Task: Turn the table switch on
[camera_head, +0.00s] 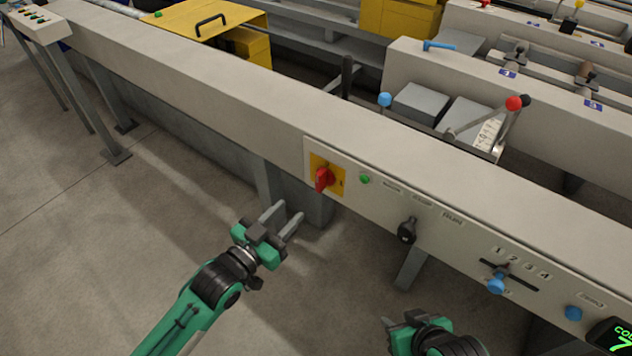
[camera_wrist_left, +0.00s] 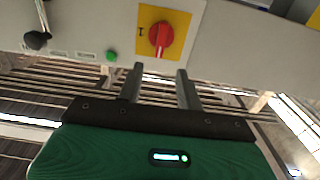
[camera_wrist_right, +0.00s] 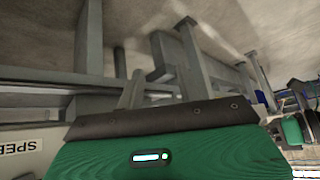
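The table switch is a red rotary knob (camera_head: 323,180) on a yellow plate (camera_head: 338,188), on the front panel of the long grey table. It also shows in the left wrist view (camera_wrist_left: 161,36), just beyond my fingertips, with a mark on the plate beside it. My left gripper (camera_head: 284,213) is open and empty, below and left of the switch in the head view and apart from it. My right gripper (camera_head: 404,320) is low at the bottom of the head view, partly cut off. Its two fingers appear spread and empty in the right wrist view (camera_wrist_right: 160,85).
Right of the switch, the panel has a green button (camera_head: 364,179), a black knob (camera_head: 407,231), a blue slider knob (camera_head: 496,283), another blue knob (camera_head: 573,313) and a display (camera_head: 612,336). Levers stand behind the table (camera_head: 220,85). The floor before it is clear.

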